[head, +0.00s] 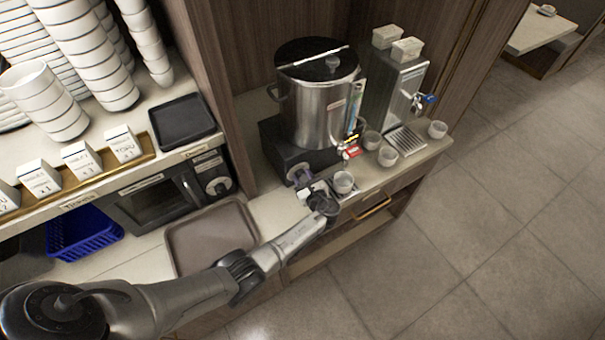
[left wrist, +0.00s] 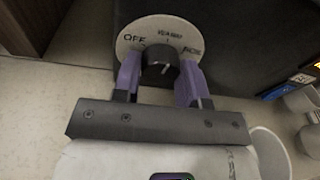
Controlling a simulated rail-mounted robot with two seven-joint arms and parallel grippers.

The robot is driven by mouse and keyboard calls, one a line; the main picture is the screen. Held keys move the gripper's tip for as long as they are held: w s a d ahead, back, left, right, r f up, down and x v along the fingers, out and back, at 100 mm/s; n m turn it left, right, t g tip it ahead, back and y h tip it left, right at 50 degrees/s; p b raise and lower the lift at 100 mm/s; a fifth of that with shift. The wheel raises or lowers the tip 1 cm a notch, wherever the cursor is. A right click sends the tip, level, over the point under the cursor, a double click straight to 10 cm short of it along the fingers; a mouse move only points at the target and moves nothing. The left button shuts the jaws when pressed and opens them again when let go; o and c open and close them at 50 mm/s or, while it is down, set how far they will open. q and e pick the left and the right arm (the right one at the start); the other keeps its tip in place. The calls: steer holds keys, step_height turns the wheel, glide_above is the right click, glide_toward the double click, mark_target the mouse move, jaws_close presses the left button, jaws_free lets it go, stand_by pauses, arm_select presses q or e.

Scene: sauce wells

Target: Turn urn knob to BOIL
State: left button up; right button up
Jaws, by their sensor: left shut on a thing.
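The steel urn (head: 322,105) with a black lid stands on a dark base on the counter. In the left wrist view, its black knob (left wrist: 160,66) sits on a pale round dial (left wrist: 150,28). In the head view my left gripper (head: 304,186) reaches the front of the urn's base. My right gripper is out of view.
A steel dispenser (head: 392,95) with a blue-handled tap stands further right. A brown tray (head: 212,238) lies under my left arm. Open floor lies to the right.

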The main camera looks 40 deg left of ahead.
arm_select(q)
steer(key=m, duration=0.1)
steer(key=m+p, duration=0.1)
steer(key=shift+r+m+g, duration=0.2)
steer(key=shift+m+g, duration=0.1)
steer(key=shift+w+m+g+p, duration=0.1)
steer(key=shift+m+g+p, duration=0.35)
steer(key=shift+m, duration=0.65)
steer(key=shift+f+m, duration=0.1)
steer(key=shift+m, duration=1)
steer(key=shift+m+g+y, duration=0.45)
steer(key=shift+m+y, duration=0.05)
steer(key=shift+m, duration=0.7)
steer(key=o, duration=0.9)
steer(key=shift+f, duration=0.1)
steer(key=shift+d, duration=0.15)
